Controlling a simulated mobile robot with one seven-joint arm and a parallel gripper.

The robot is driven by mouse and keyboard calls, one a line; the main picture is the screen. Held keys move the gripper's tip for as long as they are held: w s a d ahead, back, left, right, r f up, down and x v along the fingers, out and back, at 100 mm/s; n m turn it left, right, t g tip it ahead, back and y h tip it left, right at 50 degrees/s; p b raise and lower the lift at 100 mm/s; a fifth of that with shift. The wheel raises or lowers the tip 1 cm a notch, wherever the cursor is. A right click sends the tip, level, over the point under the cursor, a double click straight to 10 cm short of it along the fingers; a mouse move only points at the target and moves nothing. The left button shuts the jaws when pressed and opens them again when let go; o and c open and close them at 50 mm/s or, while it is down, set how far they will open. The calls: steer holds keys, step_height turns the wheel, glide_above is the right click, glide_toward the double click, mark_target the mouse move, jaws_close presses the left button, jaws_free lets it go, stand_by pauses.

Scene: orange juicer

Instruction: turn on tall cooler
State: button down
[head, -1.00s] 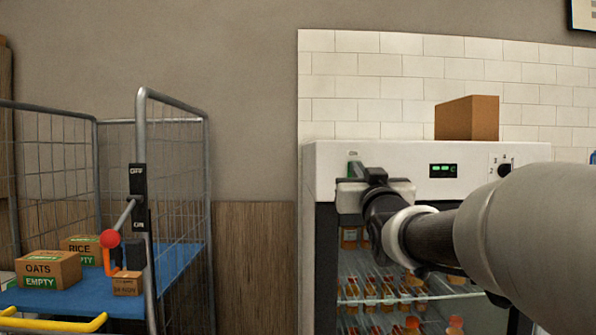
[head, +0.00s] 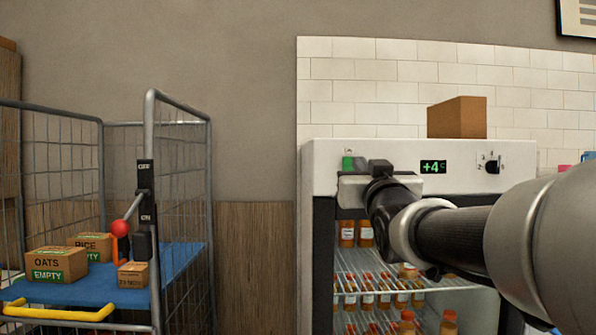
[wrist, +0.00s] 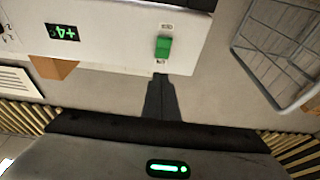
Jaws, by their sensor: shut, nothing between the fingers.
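The tall cooler (head: 325,155) stands at the right in the head view, with a white top panel and lit shelves of bottles. Its display (head: 433,167) reads +4 in green and also shows in the wrist view (wrist: 62,32). A green switch (head: 347,163) sits at the panel's left end; in the wrist view the switch (wrist: 163,46) is lit green between two small labels. My gripper (wrist: 161,78) is shut and empty, its fingertips just by the switch in the wrist view. Whether they touch it I cannot tell. In the head view my wrist hides the fingertips.
A dial (head: 492,166) is at the panel's right. A cardboard box (head: 457,118) stands on top of the cooler. A wire cart (head: 150,120) at the left has a lever with a red knob (head: 119,228) and several boxes on a blue shelf (head: 185,262).

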steer(key=s, duration=0.6)
steer(key=shift+s+f, duration=0.2)
steer(key=shift+f, duration=0.05)
steer(key=s+f+g, duration=0.4)
steer(key=f, duration=0.6)
steer(key=s+f+g, duration=0.3)
steer(key=f+g, duration=0.1)
steer(key=f, duration=0.5)
steer(key=s+f+g, duration=0.7)
steer(key=s+f, duration=0.7)
steer(key=f, duration=0.1)
step_height(320, 180, up, 16)
steer(key=s+p, duration=0.2)
steer(key=p, duration=1.5)
steer(key=shift+s+a+r+g, duration=0.2)
steer(key=shift+s+a+g, duration=0.05)
steer(key=shift+a+g, duration=0.05)
